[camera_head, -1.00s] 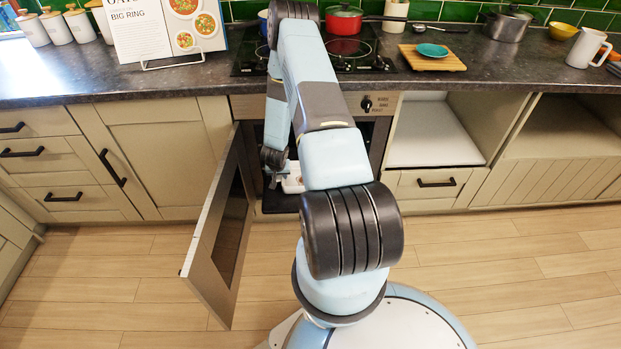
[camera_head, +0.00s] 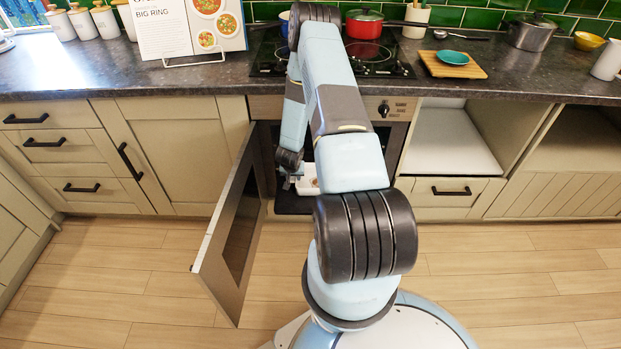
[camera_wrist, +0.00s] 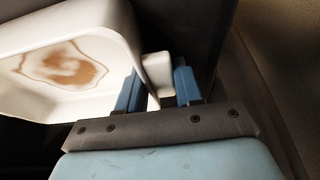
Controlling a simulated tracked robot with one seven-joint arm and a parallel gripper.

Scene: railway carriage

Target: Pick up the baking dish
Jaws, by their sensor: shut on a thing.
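The white baking dish (camera_wrist: 108,30) fills the upper left of the wrist view, with a brown stain on its inner floor. My gripper (camera_wrist: 160,80) is shut on the dish's white handle, with one blue finger on each side of it. In the head view a small part of the white dish (camera_head: 308,178) shows in the oven opening, at the end of my arm. My arm hides much of the dish and the oven there.
The oven door (camera_head: 232,225) stands open to the left of my arm. The counter (camera_head: 170,78) above holds a cookbook (camera_head: 192,30), a red pot (camera_head: 363,24) on the hob and a wooden board (camera_head: 453,65). The floor (camera_head: 500,270) to the right is clear.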

